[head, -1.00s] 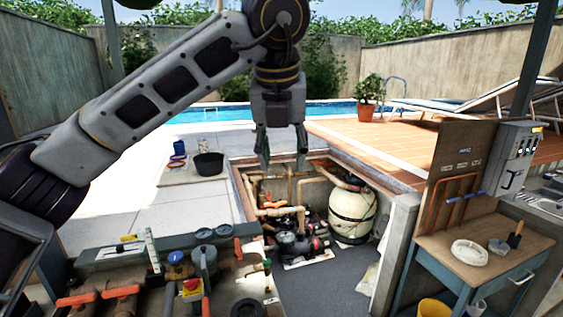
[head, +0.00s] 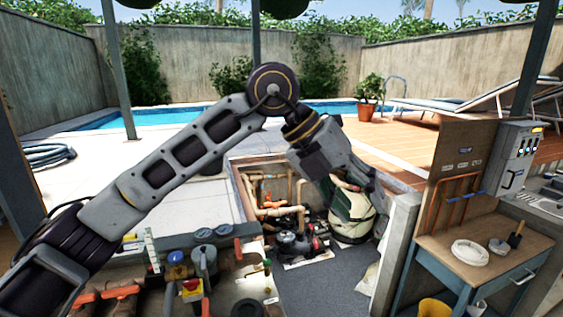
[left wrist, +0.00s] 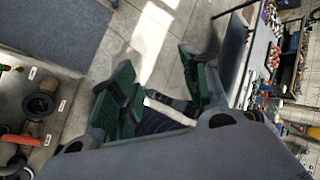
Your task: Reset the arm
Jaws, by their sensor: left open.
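My left arm reaches in from the left in the head view, with its elbow raised over the pit. My left gripper (head: 356,206) hangs in front of the white tank and points down and to the right. In the left wrist view its green-padded fingers (left wrist: 160,92) stand apart with nothing held between them. Floor and a dark part show behind the fingers there. My right gripper is not in view.
Pump pipes (head: 285,210) and a white tank (head: 352,215) fill the pit below. Valves (head: 200,262) stand at the front left. A workbench (head: 480,255) with a backboard and control box (head: 515,155) stands right. Grey floor (head: 335,290) is clear at the front.

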